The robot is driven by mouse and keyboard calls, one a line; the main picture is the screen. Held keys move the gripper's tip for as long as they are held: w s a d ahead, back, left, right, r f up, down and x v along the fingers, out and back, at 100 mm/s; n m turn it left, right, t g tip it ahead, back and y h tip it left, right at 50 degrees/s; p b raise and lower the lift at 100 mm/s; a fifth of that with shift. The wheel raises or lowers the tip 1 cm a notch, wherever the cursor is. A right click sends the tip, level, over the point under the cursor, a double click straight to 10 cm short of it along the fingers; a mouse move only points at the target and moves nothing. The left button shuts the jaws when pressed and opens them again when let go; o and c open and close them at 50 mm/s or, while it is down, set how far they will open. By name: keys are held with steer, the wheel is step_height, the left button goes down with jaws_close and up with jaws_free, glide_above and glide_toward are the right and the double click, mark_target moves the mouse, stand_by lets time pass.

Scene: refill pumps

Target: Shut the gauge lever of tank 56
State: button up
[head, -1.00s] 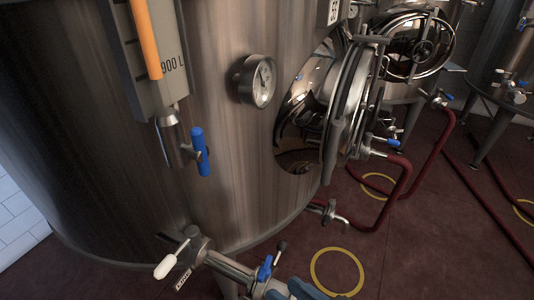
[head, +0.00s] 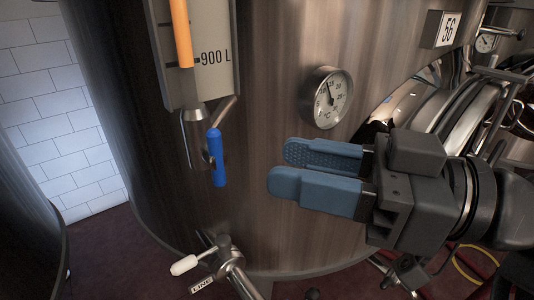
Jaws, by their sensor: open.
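The steel tank (head: 270,190) fills the middle of the head view, with a number plate (head: 447,30) reading 56 at upper right. The gauge lever (head: 217,157) has a blue handle and hangs roughly upright on the valve below the level gauge (head: 212,84), which carries an orange column and a 900 L mark. My gripper (head: 277,168) is to the right of the lever, its blue padded fingers pointing left. The fingers are apart with nothing between them, and a gap separates them from the lever.
A round dial gauge (head: 326,98) sits on the tank wall just above my gripper. A lower outlet valve with a white handle (head: 184,265) juts out below the lever. Another tank (head: 25,235) stands at the left edge. The round hatch is partly behind my arm.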

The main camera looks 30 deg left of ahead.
mark_target(222, 152)
steer(key=s+a+p, duration=0.1)
steer(key=a, duration=0.6)
steer(key=shift+s+a, duration=0.2)
steer(key=shift+a, duration=0.05)
steer(key=shift+c, duration=0.5)
jaws_close()
